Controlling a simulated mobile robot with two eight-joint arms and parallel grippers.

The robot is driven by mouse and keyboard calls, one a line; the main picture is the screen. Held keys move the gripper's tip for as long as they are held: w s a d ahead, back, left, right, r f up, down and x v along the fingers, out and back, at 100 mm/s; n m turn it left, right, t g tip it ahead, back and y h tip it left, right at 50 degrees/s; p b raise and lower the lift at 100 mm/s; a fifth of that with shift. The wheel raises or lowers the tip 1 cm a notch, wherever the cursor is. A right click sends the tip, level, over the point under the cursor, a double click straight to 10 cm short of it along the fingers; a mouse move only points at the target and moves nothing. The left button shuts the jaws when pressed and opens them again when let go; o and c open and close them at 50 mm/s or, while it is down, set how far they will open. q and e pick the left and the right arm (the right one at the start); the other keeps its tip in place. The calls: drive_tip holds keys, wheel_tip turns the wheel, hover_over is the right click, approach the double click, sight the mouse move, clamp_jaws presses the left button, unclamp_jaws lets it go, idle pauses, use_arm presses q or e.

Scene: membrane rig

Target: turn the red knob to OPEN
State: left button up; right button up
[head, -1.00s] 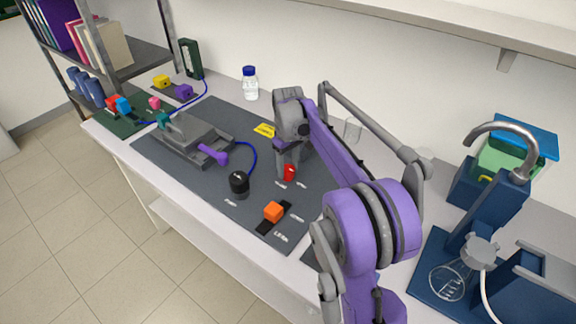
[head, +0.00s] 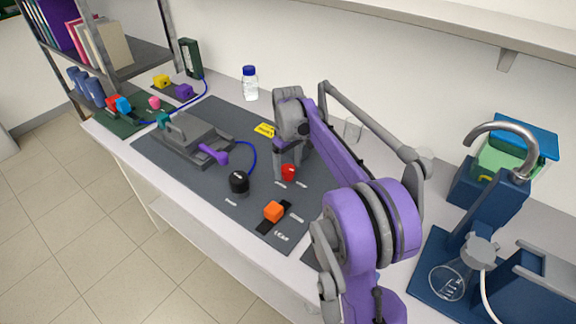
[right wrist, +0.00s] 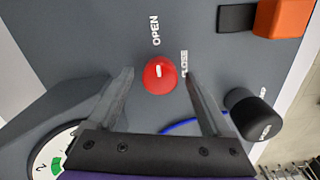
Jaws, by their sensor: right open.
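The red knob (head: 289,172) stands on the dark grey panel (head: 240,210). It shows whole and round in the right wrist view (right wrist: 160,76), with a short white mark on top lined up toward the word OPEN (right wrist: 155,31). The word CLOSE (right wrist: 184,64) is printed to its right. My right gripper (right wrist: 160,75) is open, its two fingers on either side of the knob, with gaps showing between them and the knob. In the head view my right gripper (head: 289,166) is over the knob and partly hidden by its arm. My left gripper is not in view.
A black knob (head: 239,182) and an orange slider (head: 273,211) are near the red knob. A grey device with a purple lever (head: 213,154) stands left of them.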

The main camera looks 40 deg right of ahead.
sight(288, 168)
wheel_tip(288, 168, up, 11)
drive_tip(key=shift+p, duration=0.45)
drive_tip(key=shift+f, duration=0.2)
